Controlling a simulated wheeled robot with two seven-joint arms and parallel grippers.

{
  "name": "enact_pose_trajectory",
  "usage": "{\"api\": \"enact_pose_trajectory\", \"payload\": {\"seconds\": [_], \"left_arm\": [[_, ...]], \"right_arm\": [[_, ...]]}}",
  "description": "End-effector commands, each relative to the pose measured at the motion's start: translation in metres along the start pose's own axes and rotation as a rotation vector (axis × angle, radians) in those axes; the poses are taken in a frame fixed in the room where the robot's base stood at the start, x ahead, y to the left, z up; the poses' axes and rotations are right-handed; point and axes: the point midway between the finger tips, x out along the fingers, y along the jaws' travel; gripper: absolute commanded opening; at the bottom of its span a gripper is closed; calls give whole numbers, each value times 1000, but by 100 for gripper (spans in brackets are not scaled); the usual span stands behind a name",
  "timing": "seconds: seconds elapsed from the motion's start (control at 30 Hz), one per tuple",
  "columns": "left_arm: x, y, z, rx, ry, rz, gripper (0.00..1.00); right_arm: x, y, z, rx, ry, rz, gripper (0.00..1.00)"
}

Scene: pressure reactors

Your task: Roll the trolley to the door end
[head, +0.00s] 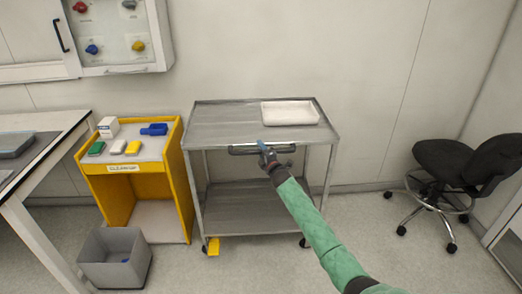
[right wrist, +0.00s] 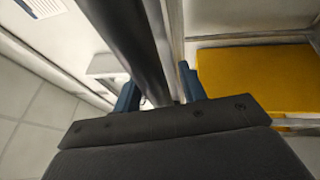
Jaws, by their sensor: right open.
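The grey metal trolley (head: 235,122) stands against the back wall, with two shelves, castors and a dark handle bar (head: 240,150) along its front. A white tray (head: 290,112) lies on its top shelf. A yellow piece (head: 213,246) is at its front left castor. My right gripper (head: 263,147) is at the handle bar. In the right wrist view its blue fingers (right wrist: 160,92) are open, with the dark bar (right wrist: 132,45) running between them; I cannot tell whether they touch it. My left gripper is not in view.
A yellow clean-up stand (head: 180,190) with small items is close on the trolley's left. A grey bin (head: 115,257) stands before it, and a white table (head: 50,130) is at far left. A black swivel chair (head: 465,165) is at right. Floor between trolley and chair is clear.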

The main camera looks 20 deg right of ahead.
Motion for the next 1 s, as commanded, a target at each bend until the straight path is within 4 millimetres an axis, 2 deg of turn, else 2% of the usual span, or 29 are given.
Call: {"api": "enact_pose_trajectory", "payload": {"seconds": [0.07,0.27,0.47,0.67,0.87,0.97,1.0], "left_arm": [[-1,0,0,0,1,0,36],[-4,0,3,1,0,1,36],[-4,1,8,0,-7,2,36],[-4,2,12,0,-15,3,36],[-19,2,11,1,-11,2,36],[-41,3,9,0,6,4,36],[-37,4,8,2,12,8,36]], "right_arm": [[0,0,0,0,0,0,40],[0,1,0,0,0,1,0],[0,2,2,-1,0,3,0],[-6,3,19,-4,-1,5,0],[-22,4,59,-8,-4,5,0],[-32,4,84,-9,-5,5,0],[-36,4,94,-8,-4,5,0]]}}
